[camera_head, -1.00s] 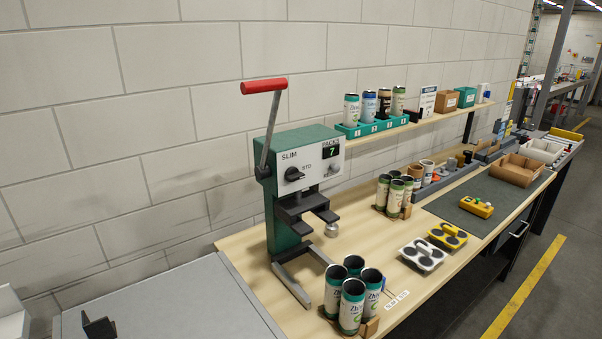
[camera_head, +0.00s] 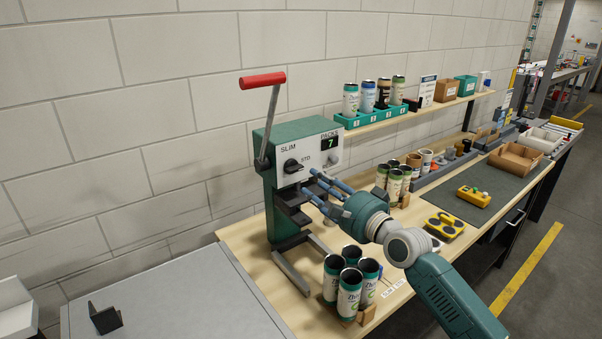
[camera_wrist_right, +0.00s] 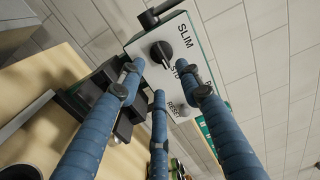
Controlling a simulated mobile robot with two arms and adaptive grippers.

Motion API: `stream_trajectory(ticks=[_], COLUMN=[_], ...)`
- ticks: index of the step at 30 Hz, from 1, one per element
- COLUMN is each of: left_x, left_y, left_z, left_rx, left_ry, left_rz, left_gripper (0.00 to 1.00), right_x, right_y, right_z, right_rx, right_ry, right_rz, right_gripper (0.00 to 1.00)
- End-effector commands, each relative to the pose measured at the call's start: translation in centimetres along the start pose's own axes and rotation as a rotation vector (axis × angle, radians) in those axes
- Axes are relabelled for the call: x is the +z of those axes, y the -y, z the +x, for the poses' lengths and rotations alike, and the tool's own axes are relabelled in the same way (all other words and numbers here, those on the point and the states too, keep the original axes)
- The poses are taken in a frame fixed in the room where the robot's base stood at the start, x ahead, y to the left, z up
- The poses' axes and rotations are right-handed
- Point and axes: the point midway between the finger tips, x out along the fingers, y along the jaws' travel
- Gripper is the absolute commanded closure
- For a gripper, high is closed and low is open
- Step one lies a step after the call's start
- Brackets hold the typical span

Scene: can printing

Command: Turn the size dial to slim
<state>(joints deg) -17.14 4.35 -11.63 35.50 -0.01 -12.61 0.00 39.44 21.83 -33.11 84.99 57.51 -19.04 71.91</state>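The green press (camera_head: 262,200) stands on the wooden bench, with a white front panel. Its black size dial (camera_head: 293,166) sits between the word SLIM at upper left and STD at right. In the right wrist view the dial (camera_wrist_right: 161,54) appears turned toward STD. My right gripper (camera_head: 310,183), with blue fingers, is just right of and below the dial. In the wrist view its fingers (camera_wrist_right: 158,76) are spread and empty, apart from the dial as far as I can tell. My left gripper is not in view.
A red-handled lever (camera_head: 263,81) rises at the press's left. Several cans (camera_head: 350,285) stand in front of the press, and more cans (camera_head: 395,180) stand behind my right gripper. A black press jaw (camera_head: 292,205) is below the panel.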

Motion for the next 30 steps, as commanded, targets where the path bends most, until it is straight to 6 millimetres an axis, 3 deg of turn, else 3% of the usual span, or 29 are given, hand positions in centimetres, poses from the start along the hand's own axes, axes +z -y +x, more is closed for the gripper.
stream_trajectory(ticks=[6, 12, 26, 30], left_x=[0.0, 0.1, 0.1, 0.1], left_y=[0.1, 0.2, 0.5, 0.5], left_z=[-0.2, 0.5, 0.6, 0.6], left_rx=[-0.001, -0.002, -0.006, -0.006], left_ry=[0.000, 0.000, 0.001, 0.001], left_rz=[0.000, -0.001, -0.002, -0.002], left_gripper=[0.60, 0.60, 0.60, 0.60], right_x=[0.0, 0.1, 0.0, 0.0], right_y=[0.1, -0.1, -0.1, -0.1], right_z=[4.0, 6.5, 7.4, 7.4], right_rx=[0.001, 0.000, 0.002, 0.002], right_ry=[0.001, 0.001, 0.000, 0.000], right_rz=[-0.002, -0.004, -0.004, -0.004], right_gripper=[0.65, 0.65, 0.65, 0.92])
